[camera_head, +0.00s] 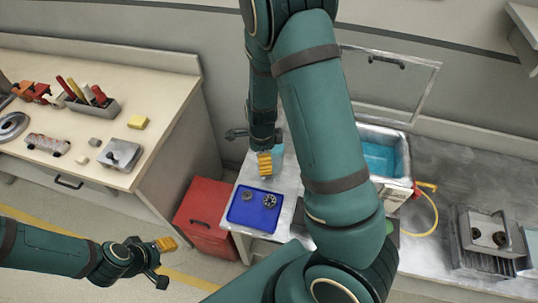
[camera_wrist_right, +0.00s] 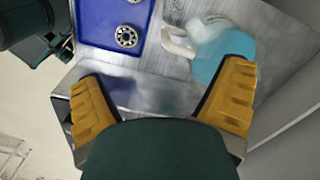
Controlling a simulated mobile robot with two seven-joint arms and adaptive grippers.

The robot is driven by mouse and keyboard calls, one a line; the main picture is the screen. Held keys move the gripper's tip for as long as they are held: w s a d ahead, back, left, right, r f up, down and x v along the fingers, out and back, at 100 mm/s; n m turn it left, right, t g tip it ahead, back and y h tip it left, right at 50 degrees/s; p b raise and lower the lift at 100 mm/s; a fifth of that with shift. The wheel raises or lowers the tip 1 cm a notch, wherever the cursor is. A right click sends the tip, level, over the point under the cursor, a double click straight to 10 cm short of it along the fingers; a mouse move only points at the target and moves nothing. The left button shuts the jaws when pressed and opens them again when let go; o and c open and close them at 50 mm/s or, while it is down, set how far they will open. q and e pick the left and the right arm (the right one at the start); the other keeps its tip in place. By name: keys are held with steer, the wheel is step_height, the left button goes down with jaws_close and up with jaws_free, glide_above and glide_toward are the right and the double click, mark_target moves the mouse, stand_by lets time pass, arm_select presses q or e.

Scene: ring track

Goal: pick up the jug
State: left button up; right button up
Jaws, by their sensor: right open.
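The jug (camera_wrist_right: 222,55) is pale translucent blue with a whitish handle (camera_wrist_right: 178,44). In the right wrist view it stands on the grey metal top, beyond my right finger. In the head view only a pale blue bit of the jug (camera_head: 278,152) shows, the rest hidden by my arm. My right gripper (camera_head: 264,163) is over the bench near the jug; in the right wrist view the gripper (camera_wrist_right: 160,95) is open with nothing between its yellow fingers. My left gripper (camera_head: 164,244) is at lower left, away from the jug; its jaw opening is unclear.
A blue tray (camera_head: 238,217) with two round metal parts lies beside the jug. A tub of blue liquid (camera_head: 405,145) with a raised lid stands behind my arm. A red cabinet (camera_head: 205,210) is left of the bench. A workbench with tools (camera_head: 165,85) is at left.

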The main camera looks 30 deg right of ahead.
step_height(320, 180, up, 5)
steer(key=w+d+m, duration=0.2)
steer(key=d+m, duration=0.1)
steer(key=m, duration=0.2)
steer(key=shift+a+f+b, duration=0.15)
steer(key=shift+f+b, duration=0.2)
steer(key=shift+f, duration=1.95)
steer(key=shift+a+f+b, duration=0.2)
steer(key=shift+f+b, duration=0.15)
steer(key=shift+f, duration=1.95)
steer(key=shift+a+f+b, duration=0.15)
steer(key=shift+f+b, duration=0.2)
steer(key=shift+f, duration=1.95)
steer(key=shift+w, duration=0.1)
steer(key=c, duration=1.4)
